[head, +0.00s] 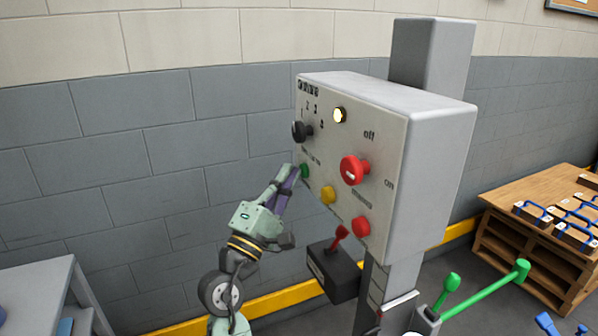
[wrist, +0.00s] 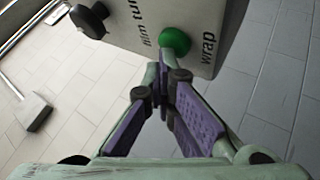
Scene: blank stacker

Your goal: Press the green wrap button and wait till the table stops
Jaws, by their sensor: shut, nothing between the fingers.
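The green wrap button (head: 305,171) is on the left part of the grey control box's face, at mid height. In the wrist view the shut fingertips (wrist: 164,78) point at the button's lower edge. I cannot tell whether they touch it. The wrap table is not clearly in view.
The control box (head: 437,155) also bears a black knob (head: 302,131), a lit lamp (head: 340,115), a red switch (head: 354,170), a yellow button (head: 328,195) and a red button (head: 360,226). A dark box with a red lever (head: 338,238) hangs below. A wooden pallet stack (head: 520,225) stands right.

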